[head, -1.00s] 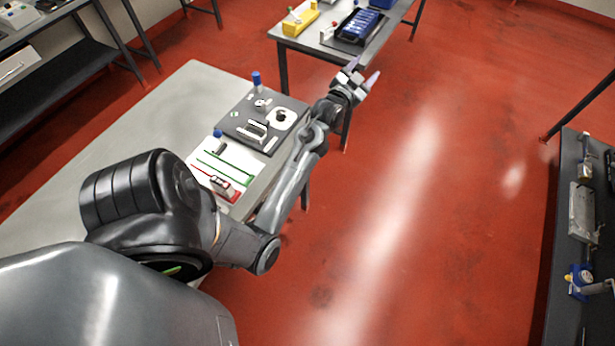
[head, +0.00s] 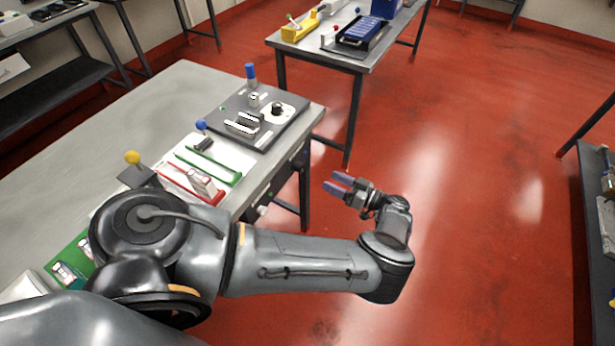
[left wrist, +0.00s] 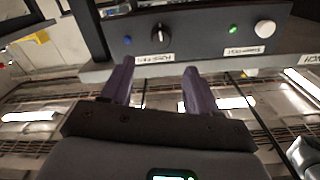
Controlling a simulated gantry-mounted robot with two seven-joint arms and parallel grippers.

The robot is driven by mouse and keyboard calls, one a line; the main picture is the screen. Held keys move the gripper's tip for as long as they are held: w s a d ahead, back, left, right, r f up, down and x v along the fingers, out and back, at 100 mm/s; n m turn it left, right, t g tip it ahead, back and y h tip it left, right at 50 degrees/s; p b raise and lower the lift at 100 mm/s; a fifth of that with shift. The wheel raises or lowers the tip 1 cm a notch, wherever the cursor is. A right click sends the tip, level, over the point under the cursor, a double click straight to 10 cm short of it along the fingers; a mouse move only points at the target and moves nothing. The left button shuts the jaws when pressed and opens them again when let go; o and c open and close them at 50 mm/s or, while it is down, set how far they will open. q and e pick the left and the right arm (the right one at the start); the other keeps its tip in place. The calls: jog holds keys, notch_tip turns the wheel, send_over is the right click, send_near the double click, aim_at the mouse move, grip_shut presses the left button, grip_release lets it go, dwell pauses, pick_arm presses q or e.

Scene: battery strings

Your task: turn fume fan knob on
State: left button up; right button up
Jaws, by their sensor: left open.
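A dark panel (left wrist: 195,35) on the bench front shows in the left wrist view. It carries a small black knob (left wrist: 160,38) with a pale pointer line toward the top of the picture. A blue light (left wrist: 127,40) is left of the knob, with a white label (left wrist: 153,58) beside it that I cannot read. My left gripper (left wrist: 159,67) is open and empty, its two purple fingers pointing at the panel with the knob in line between them, apart from it. In the head view the left gripper (head: 337,183) is off the bench's right side, pointing left toward it. My right gripper is not in view.
A green light (left wrist: 233,29) and a white round button or knob (left wrist: 265,28) are on the same panel. The bench (head: 150,110) holds a dark board (head: 225,112) and coloured trays.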

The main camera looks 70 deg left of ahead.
aim_at(302, 169)
pick_arm(q)
jog(key=p+x, duration=0.1)
jog(key=x, duration=0.9)
jog(key=shift+s+a+f, duration=0.1)
jog(key=shift+s+a, duration=0.05)
jog(key=shift+s, duration=0.1)
jog(key=c, duration=1)
